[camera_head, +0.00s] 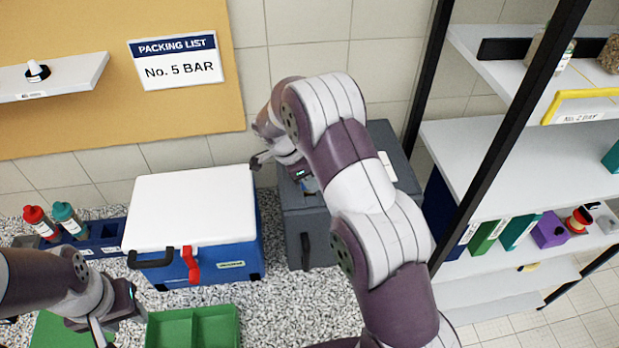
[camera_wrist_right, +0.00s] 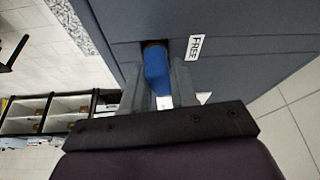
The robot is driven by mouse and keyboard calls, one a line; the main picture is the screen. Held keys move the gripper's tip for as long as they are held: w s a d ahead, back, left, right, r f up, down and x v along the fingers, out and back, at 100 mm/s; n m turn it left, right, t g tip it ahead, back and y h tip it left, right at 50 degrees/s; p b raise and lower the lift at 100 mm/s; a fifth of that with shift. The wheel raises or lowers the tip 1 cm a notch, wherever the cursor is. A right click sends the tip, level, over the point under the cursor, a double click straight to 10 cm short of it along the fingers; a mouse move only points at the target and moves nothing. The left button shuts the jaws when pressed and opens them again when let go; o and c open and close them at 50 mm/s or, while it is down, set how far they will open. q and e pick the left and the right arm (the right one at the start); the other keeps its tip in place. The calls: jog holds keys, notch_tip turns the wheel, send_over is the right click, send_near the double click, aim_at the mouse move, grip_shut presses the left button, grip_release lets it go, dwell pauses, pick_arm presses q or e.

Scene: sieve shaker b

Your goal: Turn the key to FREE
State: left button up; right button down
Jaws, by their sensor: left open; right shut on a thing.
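The key (camera_wrist_right: 157,65) has a blue grip and sits in a round hole in the face of the grey box (camera_wrist_right: 250,50). The fingers of my right gripper (camera_wrist_right: 159,76) are on both sides of the blue grip and shut on it. A white FREE label (camera_wrist_right: 195,47) is on the grey face, just right of the key. In the head view, the grey box (camera_head: 320,240) stands right of the white-lidded blue cooler; my right arm hides much of it. My left gripper (camera_head: 118,322) is open and empty at the lower left.
The cooler (camera_head: 195,210) has a red latch (camera_head: 192,265) at its front. A green tray (camera_head: 195,328) lies before it, and red and teal bottles (camera_head: 68,220) stand left of it. A black-framed shelf (camera_head: 520,160) rises at the right.

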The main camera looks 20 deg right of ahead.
jog(key=n+t, duration=0.1)
jog(key=n, duration=0.3)
jog(key=shift+s, duration=0.15)
jog(key=n+t+y, duration=0.1)
jog(key=n+t, duration=0.1)
jog(key=n, duration=0.2)
jog(key=c, duration=0.8)
grip_release()
